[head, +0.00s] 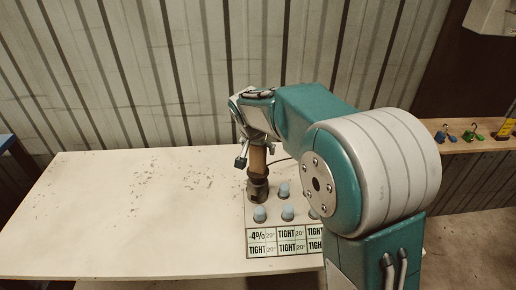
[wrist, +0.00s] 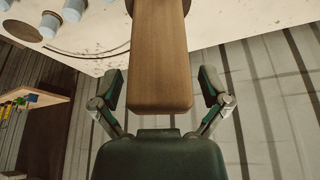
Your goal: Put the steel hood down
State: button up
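The steel hood (head: 258,190) appears to be the dark metal piece below an upright wooden handle (head: 257,160). It stands at the back left position of the pegged board, seemingly resting there; its underside is hidden. My gripper (head: 255,150) is at the top of the handle. In the wrist view, the wooden handle (wrist: 160,60) lies between the fingers of my gripper (wrist: 162,88), with a narrow gap on each side. The fingers look open around it, not pressed on it.
The board holds several pale blue pegs (head: 288,213) and a label plate (head: 285,242) reading TIGHT. The pale table (head: 110,215) is clear to the left. A ribbed wall (head: 130,80) stands behind. A wooden shelf (head: 470,145) with small coloured items is at the right.

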jog(key=shift+r, duration=0.1)
jog(key=v, duration=1.2)
jog(key=s+d+r+n+y, duration=0.1)
jog(key=s+d, duration=0.3)
jog(key=s, duration=0.3)
jog(key=s+d+r+n, duration=0.1)
jog(key=s+d, duration=0.4)
jog(key=s, duration=0.1)
jog(key=s+d+f+n, duration=0.1)
jog(key=s+d+f, duration=0.1)
jog(key=s, duration=0.5)
jog(key=s+d+f+n+t, duration=0.1)
jog(key=s+d+f, duration=0.1)
jog(key=s+f, duration=0.2)
jog(key=s, duration=0.3)
jog(key=shift+s+t+y, duration=0.3)
jog(key=shift+y, duration=0.1)
